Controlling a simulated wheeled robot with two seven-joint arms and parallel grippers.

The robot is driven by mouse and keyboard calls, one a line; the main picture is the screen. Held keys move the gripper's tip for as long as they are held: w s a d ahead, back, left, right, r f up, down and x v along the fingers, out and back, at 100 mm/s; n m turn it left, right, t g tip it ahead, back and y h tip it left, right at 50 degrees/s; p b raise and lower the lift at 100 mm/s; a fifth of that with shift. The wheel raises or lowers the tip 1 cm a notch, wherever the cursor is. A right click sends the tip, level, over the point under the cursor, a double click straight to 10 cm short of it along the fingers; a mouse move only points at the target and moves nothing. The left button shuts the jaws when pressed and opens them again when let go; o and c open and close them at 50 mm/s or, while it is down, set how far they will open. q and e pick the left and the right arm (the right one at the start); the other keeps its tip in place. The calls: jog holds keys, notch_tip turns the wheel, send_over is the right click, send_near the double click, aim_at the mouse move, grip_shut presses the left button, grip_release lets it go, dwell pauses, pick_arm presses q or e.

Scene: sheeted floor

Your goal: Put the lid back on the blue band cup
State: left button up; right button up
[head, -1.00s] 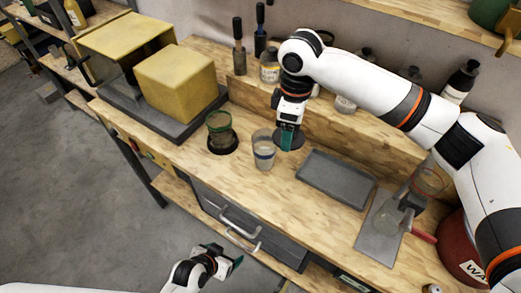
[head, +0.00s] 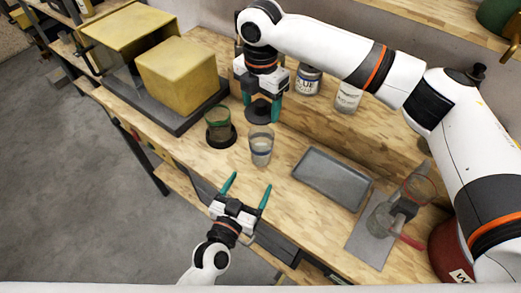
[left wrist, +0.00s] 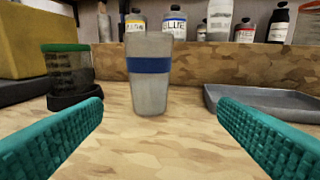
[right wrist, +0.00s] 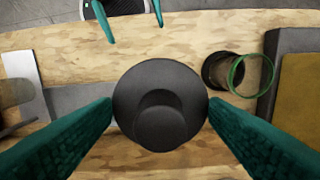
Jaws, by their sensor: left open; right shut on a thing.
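The blue band cup (head: 261,151) is clear and stands upright and uncovered on the bench; in the left wrist view (left wrist: 150,98) its blue band faces me. My right gripper (head: 263,108) is shut on the dark round lid (head: 257,117), behind the cup in the head view. In the right wrist view the lid (right wrist: 127,92) sits knob up between the fingers and hides what is below it. My left gripper (head: 247,190) is open and empty in front of the cup. Its fingers point at the cup and flank it from a distance, not touching.
A green-rimmed cup (head: 218,124) with a black round base piece stands left of the blue band cup. A grey tray (head: 333,178) lies to the right, and a glass item on a grey plate (head: 372,235) farther right. A yellow block (head: 177,75) stands at the left.

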aim_at(258, 157)
pick_arm(q)
jog(key=shift+w+a+n+t+y, duration=0.15)
jog(key=shift+w+n+t+y, duration=0.3)
jog(key=shift+t+y, duration=0.3)
pick_arm(e)
jog(key=shift+d, duration=0.1)
pick_arm(q)
jog(key=shift+s, duration=0.1)
jog(key=x, duration=1.2)
jog(key=shift+f, duration=0.1)
jog(key=c, duration=1.4)
jog(key=shift+c, duration=0.2)
pick_arm(e)
jog(key=shift+f, duration=2.5)
jog(key=shift+f, duration=0.9)
jog(key=shift+f, duration=0.6)
